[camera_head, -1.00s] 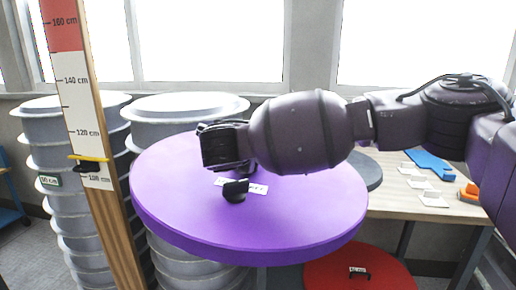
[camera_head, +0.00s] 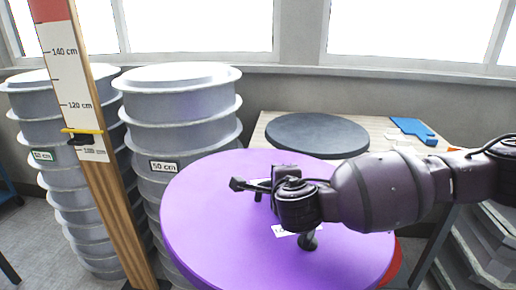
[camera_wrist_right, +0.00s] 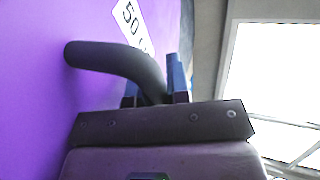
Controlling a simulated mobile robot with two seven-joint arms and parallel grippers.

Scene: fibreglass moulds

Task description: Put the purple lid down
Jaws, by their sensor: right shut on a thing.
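The purple lid (camera_head: 215,215) is a large round disc with a black handle and a white label, in the middle of the head view. My right gripper (camera_head: 276,188), its arm coming in from the right, is shut on the black handle. The right wrist view shows the handle (camera_wrist_right: 110,58) between the blue-edged fingers (camera_wrist_right: 155,88), beside a label (camera_wrist_right: 132,25) reading "50". The lid's purple face (camera_wrist_right: 40,90) fills the left of that view. The lid hides what is under it, so its height above any support cannot be told. My left gripper is not in view.
A stack of grey moulds labelled 50 cm (camera_head: 180,110) stands just behind the lid's left side, another stack (camera_head: 60,120) further left. A wooden measuring post (camera_head: 108,190) is at left front. Behind, a table (camera_head: 385,130) holds a dark grey disc (camera_head: 316,133) and a blue tool (camera_head: 413,129).

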